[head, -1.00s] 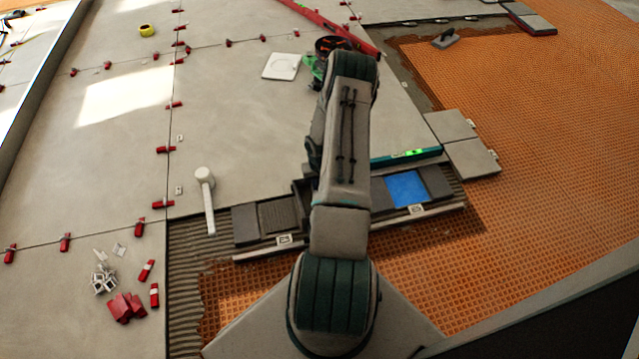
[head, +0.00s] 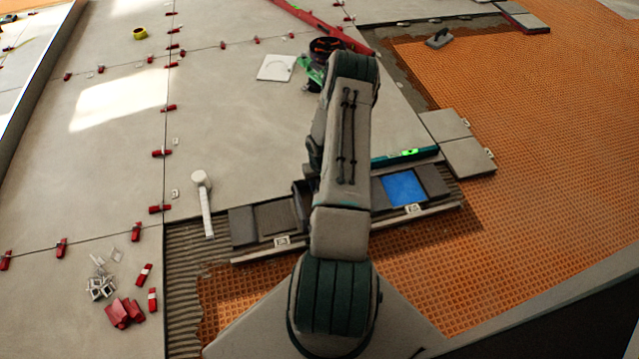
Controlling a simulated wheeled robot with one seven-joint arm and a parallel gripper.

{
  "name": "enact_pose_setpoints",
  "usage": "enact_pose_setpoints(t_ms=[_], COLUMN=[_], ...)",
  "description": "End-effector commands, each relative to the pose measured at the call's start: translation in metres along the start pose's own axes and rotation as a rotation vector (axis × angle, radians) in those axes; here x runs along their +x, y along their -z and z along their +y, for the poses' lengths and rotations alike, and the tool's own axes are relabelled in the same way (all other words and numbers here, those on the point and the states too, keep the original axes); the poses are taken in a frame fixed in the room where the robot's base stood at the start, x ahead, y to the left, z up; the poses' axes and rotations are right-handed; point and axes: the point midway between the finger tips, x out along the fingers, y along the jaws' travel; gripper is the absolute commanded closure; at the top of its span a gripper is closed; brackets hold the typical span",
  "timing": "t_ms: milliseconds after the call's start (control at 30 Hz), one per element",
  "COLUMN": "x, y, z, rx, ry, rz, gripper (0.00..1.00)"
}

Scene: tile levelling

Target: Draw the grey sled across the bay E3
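A row of small bays lies in the strip between the large tiles and the orange mat. It holds dark grey tiles at the left (head: 243,226), a second grey piece (head: 275,217) beside it, a blue panel (head: 404,189) and a dark tile (head: 433,181) at the right. A pale rail (head: 415,216) with small white tags runs along the near side. My arm covers the middle of the row. I cannot tell which piece is the grey sled or which bay is E3. My gripper is hidden behind my arm, so its fingers do not show.
A white-headed mallet (head: 204,200) lies left of the row. A teal spirit level (head: 405,157) lies behind its right part. Loose grey tiles (head: 467,157) are at the right. Red wedges (head: 125,312) and white clips (head: 102,287) lie at the lower left.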

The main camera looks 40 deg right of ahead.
Motion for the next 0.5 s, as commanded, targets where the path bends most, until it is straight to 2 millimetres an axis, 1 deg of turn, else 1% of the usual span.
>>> enact_pose_setpoints(t_ms=[167,300,500], x=[-0.031,-0.065,-0.107], y=[0.001,0.001,0.001], z=[0.000,0.000,0.000], rx=[-0.001,0.000,-0.001], ry=[-0.001,-0.002,-0.001], rz=[0.003,0.003,0.003], gripper=[0.58,0.58,0.58])
